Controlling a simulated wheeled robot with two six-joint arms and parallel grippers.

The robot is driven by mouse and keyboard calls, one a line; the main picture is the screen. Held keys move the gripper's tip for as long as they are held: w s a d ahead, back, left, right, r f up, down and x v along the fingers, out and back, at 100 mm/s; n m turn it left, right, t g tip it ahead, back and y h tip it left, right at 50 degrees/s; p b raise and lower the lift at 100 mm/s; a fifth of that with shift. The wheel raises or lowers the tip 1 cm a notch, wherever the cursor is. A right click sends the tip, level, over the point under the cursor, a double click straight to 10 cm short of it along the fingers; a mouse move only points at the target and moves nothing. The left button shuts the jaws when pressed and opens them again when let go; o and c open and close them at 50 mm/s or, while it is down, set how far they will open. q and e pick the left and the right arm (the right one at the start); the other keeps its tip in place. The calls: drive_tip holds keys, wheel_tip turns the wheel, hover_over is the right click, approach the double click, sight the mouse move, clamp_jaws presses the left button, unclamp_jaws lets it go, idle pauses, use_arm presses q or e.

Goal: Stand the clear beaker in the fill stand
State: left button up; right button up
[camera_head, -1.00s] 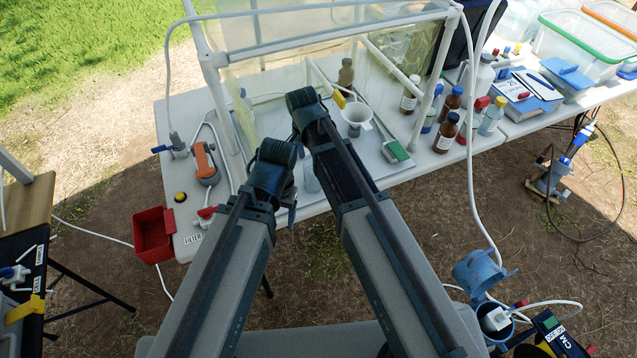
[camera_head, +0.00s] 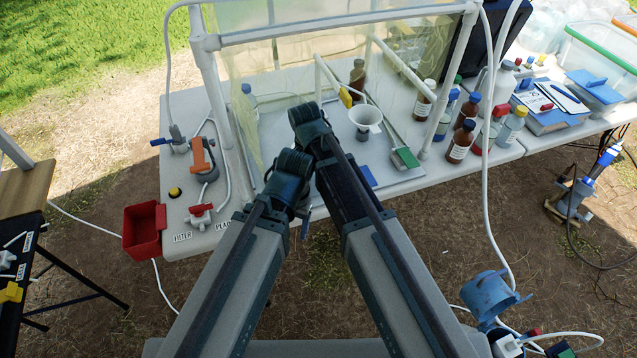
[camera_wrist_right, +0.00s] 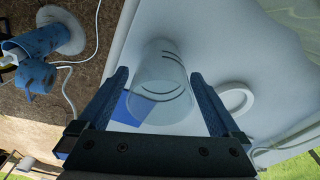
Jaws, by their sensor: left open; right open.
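The clear beaker (camera_wrist_right: 160,85) stands between the fingers of my open right gripper (camera_wrist_right: 159,76) in the right wrist view, with dark curved lines on its wall. No grip on it shows. In the head view the beaker is hidden behind my arms. My left gripper (camera_head: 302,222) hangs by the table's front edge, open, its fingers mostly hidden by its own wrist. A white funnel (camera_head: 366,118) stands over a dark base inside the clear-walled enclosure. A white ring (camera_wrist_right: 237,98) lies right of the beaker in the wrist view; I cannot tell whether it is part of the fill stand.
A blue pad (camera_head: 368,176) lies near the table's front edge. Brown bottles (camera_head: 463,140) stand to the right. A green-ended tool (camera_head: 405,157) lies right of the funnel. A red bin (camera_head: 145,230) hangs at the left corner. White enclosure posts (camera_head: 218,95) rise around the work area.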

drive_tip(key=shift+r, duration=0.1)
drive_tip(key=c, duration=1.5)
use_arm(q)
drive_tip(key=shift+r, duration=0.1)
drive_tip(key=shift+r, duration=0.1)
use_arm(e)
drive_tip(key=shift+r, duration=0.1)
